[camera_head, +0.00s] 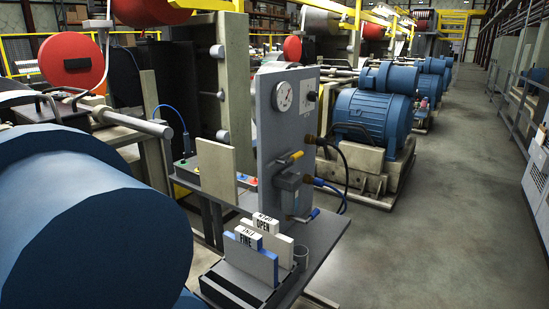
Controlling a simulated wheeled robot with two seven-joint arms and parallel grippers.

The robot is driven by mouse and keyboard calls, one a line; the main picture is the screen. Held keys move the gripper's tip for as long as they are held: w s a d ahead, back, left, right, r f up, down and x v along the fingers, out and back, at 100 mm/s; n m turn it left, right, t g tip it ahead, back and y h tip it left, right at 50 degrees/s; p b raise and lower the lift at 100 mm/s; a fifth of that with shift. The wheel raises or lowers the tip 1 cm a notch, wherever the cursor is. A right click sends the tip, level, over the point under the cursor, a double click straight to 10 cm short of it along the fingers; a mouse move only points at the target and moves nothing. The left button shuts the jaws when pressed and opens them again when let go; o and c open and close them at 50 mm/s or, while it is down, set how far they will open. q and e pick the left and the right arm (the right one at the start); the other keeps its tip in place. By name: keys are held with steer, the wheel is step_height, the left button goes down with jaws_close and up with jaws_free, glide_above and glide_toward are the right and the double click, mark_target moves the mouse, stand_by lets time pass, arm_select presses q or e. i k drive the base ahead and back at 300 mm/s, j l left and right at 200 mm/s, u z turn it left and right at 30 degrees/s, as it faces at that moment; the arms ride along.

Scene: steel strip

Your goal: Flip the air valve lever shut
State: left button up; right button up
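A grey upright panel (268,130) stands on a small grey table (322,229) in the middle. A short yellow lever (291,157) sits on the panel's right side, above a grey valve-like box (289,190). Dark and blue hoses run from brass-coloured fittings on the panel's right edge. I cannot tell from labels which lever is the air valve's, nor whether either is open or shut. Neither of my grippers is in view.
A round gauge (282,96) is on the panel. A large blue cylinder (85,215) fills the left foreground. The floor at right (440,220) is clear.

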mark_target(300, 153)
steer(key=i+l, duration=0.4)
steer(key=l, duration=0.15)
steer(key=i+l, duration=0.35)
steer(key=l, duration=0.2)
steer(key=i+l, duration=0.4)
steer(key=l, duration=0.15)
steer(key=i+l, duration=0.35)
steer(key=l, duration=0.2)
steer(key=i+l, duration=0.4)
steer(key=l, duration=0.15)
steer(key=i+l, duration=0.35)
steer(key=l, duration=0.2)
steer(key=i+l, duration=0.4)
steer(key=l, duration=0.15)
